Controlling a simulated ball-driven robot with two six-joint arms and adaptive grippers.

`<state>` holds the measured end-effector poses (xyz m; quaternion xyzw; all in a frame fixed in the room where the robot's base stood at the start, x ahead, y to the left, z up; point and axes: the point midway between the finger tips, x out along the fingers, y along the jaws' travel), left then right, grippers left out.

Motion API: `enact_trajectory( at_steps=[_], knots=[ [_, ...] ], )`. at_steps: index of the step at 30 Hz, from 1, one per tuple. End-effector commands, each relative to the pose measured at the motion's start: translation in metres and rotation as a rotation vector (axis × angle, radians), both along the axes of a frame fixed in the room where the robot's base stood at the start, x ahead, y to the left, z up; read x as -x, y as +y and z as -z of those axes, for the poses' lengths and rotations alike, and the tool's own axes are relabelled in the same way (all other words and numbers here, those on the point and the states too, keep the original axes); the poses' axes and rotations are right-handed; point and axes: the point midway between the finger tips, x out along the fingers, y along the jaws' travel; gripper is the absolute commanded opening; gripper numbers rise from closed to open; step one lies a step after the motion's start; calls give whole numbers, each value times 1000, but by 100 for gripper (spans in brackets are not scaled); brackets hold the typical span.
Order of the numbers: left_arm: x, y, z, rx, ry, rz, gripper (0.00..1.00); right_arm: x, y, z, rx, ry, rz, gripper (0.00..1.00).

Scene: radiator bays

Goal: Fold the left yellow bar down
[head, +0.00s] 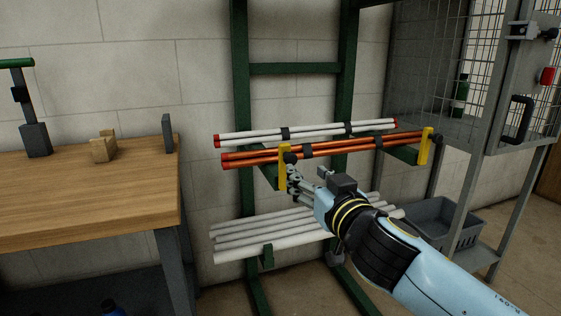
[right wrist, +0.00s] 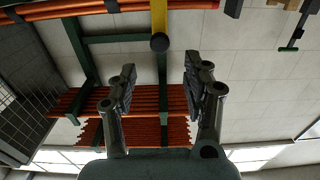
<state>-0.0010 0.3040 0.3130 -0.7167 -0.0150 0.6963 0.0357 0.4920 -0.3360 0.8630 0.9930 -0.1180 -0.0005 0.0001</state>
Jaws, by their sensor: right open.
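The left yellow bar (head: 284,168) stands upright at the front of the green rack arm, before the orange pipes (head: 245,157). It has a dark round knob (head: 291,157) near its top. My right gripper (head: 299,182) is open and empty, just right of the bar in the head view. In the right wrist view the yellow bar (right wrist: 158,14) ends in the dark knob (right wrist: 160,42), which lies in line with the gap between the open fingers (right wrist: 158,82); I cannot tell whether they touch. My left gripper is not in view.
The right yellow bar (head: 426,146) stands upright at the rack's other arm. White pipes (head: 310,131) lie above, grey pipes (head: 265,233) below. A wooden workbench (head: 90,200) is at left. A mesh cabinet (head: 485,75) and grey crate (head: 445,222) are at right.

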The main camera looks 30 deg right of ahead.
Motion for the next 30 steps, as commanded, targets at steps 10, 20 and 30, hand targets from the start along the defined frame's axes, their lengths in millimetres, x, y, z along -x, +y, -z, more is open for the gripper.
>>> enact_trajectory(
  at_steps=[10, 20, 30],
  knots=[
    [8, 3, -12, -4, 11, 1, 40, -67, -16, -4, 1, -3, 0, 49],
    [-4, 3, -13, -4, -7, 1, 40, -95, -23, -2, 0, -1, -1, 49],
    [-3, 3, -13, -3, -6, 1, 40, -95, -23, -1, 0, 0, -1, 35]
  ],
)
